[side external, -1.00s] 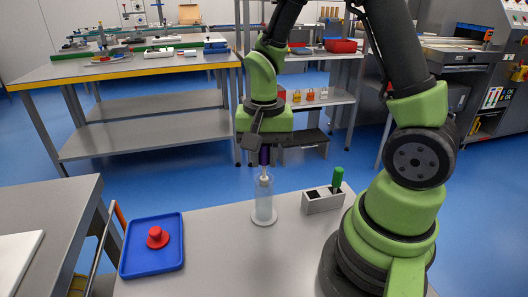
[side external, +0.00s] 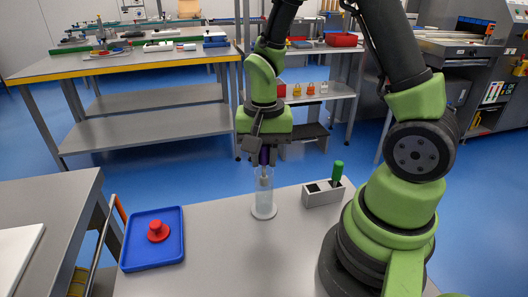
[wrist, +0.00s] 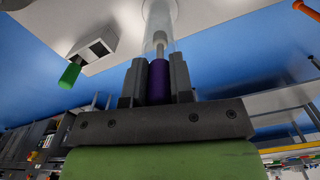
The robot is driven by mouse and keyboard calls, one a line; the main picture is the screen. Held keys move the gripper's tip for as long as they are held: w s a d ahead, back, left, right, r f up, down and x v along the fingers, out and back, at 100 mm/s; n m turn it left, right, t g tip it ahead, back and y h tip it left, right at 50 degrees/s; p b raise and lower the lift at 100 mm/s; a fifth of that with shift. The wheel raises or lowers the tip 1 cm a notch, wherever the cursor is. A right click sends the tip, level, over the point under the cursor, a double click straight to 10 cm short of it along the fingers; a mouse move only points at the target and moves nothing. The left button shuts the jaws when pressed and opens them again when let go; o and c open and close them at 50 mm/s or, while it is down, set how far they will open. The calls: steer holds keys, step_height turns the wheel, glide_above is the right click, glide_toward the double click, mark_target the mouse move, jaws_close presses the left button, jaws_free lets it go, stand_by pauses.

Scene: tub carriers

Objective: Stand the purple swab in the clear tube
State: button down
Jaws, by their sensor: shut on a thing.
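My gripper (side external: 263,160) is shut on the purple swab (side external: 264,157), holding it upright by its purple handle. The handle also shows between the two fingers in the wrist view (wrist: 158,82). The swab's pale tip points down and is inside the upper part of the clear tube (side external: 264,200), with the handle at about the rim. The tube stands upright on a round base on the grey table. In the wrist view the tube (wrist: 160,28) lies in line beyond the fingers. Whether the swab touches the tube wall cannot be told.
A grey two-hole block (side external: 322,194) holding a green-handled item (side external: 337,172) stands right of the tube; its other hole looks empty. A blue tray (side external: 152,256) with a red knobbed piece (side external: 158,231) lies at the left. The table between tray and tube is clear.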

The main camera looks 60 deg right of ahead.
steer(key=shift+f, duration=0.6)
stand_by(0.3)
steer(key=shift+c, duration=1.8)
jaws_free()
steer(key=shift+r, duration=4)
